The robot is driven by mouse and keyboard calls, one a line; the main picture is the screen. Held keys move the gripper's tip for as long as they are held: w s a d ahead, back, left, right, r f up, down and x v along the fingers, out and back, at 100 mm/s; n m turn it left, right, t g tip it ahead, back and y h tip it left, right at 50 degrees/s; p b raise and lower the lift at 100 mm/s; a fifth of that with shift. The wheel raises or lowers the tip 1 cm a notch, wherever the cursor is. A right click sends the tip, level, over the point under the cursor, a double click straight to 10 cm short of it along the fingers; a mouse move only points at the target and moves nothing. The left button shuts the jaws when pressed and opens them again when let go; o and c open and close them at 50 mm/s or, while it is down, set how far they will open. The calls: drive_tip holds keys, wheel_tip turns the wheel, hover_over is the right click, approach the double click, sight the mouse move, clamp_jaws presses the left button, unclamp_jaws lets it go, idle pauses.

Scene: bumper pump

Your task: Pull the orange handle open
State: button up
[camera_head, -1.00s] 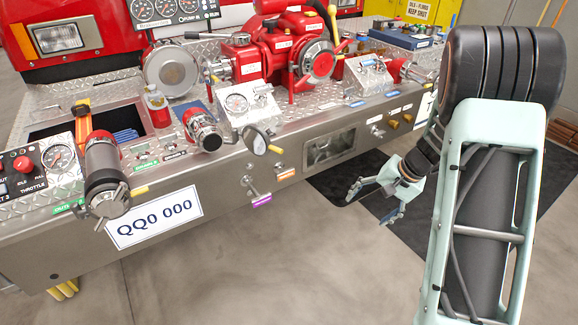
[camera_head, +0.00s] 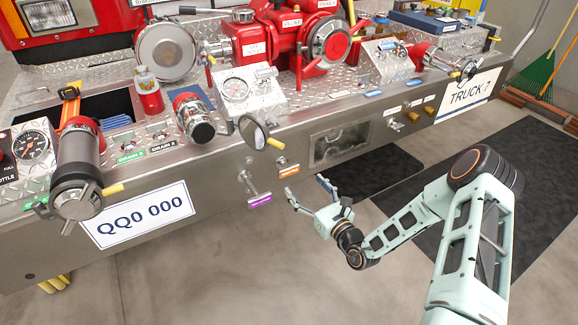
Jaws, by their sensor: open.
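A small handle (camera_head: 281,161) sits on the bumper's front face, right of centre-left, just above an orange label (camera_head: 289,171). It appears pushed in close to the face. A second metal handle (camera_head: 252,186) sticks out to its left, above a purple label (camera_head: 259,200). My gripper (camera_head: 307,187) is open and empty, with its two fingers spread toward the bumper. In this view its fingertips are a little below and to the right of the orange label. I cannot tell the exact distance between the fingers and the handle.
The steel bumper (camera_head: 228,160) runs across the view. A recessed opening (camera_head: 340,144) lies to the right.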

sight(290, 169)
drive_tip(key=b+x, duration=0.2)
drive_tip(key=x, duration=0.8)
drive_tip(key=shift+w+a, duration=0.25)
drive_tip(key=shift+w, duration=0.05)
drive_tip(key=shift+c, duration=0.3)
drive_tip(key=c, duration=1.7)
drive_tip(key=shift+o, duration=0.2)
drive_tip(key=p+v, duration=0.3)
drive_tip(key=v, duration=0.4)
drive_tip(key=shift+s+d+f+p, duration=0.15)
drive_tip(key=shift+s+d+p, duration=0.05)
drive_tip(key=shift+p, duration=0.1)
drive_tip(key=o, duration=1.4)
drive_tip(key=shift+c, duration=0.2)
drive_tip(key=o, duration=0.4)
drive_tip(key=shift+c, duration=0.2)
